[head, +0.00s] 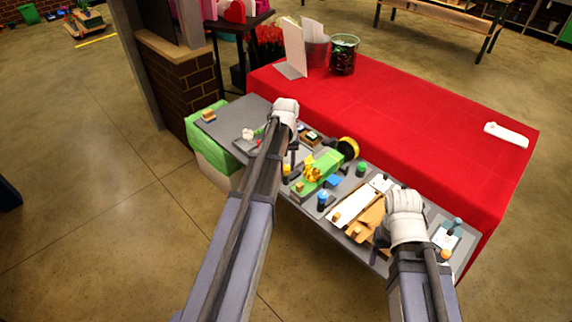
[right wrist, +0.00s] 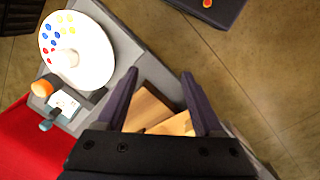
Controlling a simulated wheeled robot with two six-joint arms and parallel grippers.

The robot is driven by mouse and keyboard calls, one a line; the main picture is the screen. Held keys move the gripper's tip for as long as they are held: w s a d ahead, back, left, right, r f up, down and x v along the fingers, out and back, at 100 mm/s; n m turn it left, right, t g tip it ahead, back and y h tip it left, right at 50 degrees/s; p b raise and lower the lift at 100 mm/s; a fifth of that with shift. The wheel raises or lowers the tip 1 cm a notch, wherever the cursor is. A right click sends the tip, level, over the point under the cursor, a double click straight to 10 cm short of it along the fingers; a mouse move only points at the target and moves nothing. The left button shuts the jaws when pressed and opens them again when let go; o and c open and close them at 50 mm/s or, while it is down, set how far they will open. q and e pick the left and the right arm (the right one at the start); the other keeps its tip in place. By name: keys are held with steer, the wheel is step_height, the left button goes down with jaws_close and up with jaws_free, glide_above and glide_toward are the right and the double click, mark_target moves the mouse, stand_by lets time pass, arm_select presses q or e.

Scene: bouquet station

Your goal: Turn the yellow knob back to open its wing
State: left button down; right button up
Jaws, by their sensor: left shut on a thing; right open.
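The yellow knob (head: 287,169) shows as a small yellow patch on the grey bench, partly hidden at the dark fingertips of my left gripper (head: 292,163). My left gripper points down and is shut there, seemingly on this knob. My right gripper (head: 379,242) is open over the front right of the bench. Its two fingers (right wrist: 158,78) stand apart in the right wrist view, with brown wooden pieces (right wrist: 152,108) below and nothing held. I cannot make out the wing that belongs to the yellow knob.
A blue knob (head: 322,199) and a green knob (head: 361,169) stand near a green block with a yellow bow (head: 313,173). A yellow roll (head: 349,147) lies behind. A white paint palette (right wrist: 88,62) is at the bench end. The red table (head: 420,120) behind is mostly clear.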

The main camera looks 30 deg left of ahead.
mark_target(286, 167)
arm_select(q)
steer(key=c, duration=0.5)
jaws_free()
steer(key=shift+r, duration=0.1)
step_height(286, 167, up, 8)
steer(key=p, duration=0.8)
steer(key=shift+f, duration=0.2)
